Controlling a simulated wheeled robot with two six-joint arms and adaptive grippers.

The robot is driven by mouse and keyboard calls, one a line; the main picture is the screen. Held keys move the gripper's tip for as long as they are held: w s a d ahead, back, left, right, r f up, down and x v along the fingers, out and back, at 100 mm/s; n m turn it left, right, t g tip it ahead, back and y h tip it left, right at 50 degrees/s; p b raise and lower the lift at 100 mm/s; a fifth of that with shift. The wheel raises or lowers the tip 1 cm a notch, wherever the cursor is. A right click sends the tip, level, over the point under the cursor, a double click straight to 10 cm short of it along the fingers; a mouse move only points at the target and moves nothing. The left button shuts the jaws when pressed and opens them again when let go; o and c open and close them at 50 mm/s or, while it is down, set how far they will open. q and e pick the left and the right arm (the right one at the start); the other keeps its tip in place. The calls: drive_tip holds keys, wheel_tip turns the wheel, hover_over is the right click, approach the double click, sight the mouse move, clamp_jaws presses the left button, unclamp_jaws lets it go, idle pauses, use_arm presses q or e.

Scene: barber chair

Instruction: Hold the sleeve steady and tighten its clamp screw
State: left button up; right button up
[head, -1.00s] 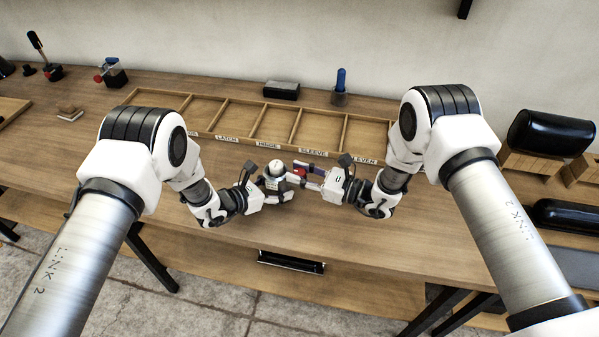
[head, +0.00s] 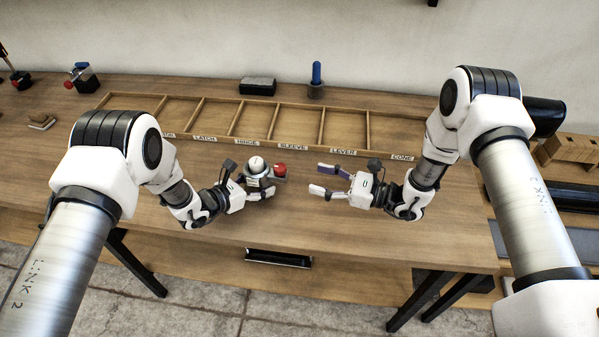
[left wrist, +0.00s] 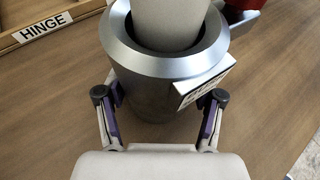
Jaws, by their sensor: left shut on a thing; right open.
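The sleeve (left wrist: 150,80) is a grey metal collar with a pale shaft rising through its ring, standing upright. It also shows in the head view (head: 258,182), where its top is a pale rounded end. My left gripper (head: 256,183) is shut on the sleeve, with one finger on each side in the left wrist view (left wrist: 160,103). The clamp screw's red head (head: 280,169) is at the right of the sleeve, and part of the red shows at the top right of the left wrist view (left wrist: 243,4).
A wooden tray (head: 318,155) with labelled compartments lies behind the grippers, and the compartments look empty. A black block (head: 258,86) and a blue-handled tool (head: 317,76) stand behind it. A red-and-blue item (head: 82,78) is at the far left. The table's front is clear.

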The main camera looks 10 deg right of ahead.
use_arm(q)
drive_tip(key=shift+s+f, duration=0.1)
use_arm(e)
drive_tip(key=shift+s+d, duration=0.25)
drive_tip(key=shift+d, duration=0.2)
use_arm(q)
drive_tip(key=o, duration=1.5)
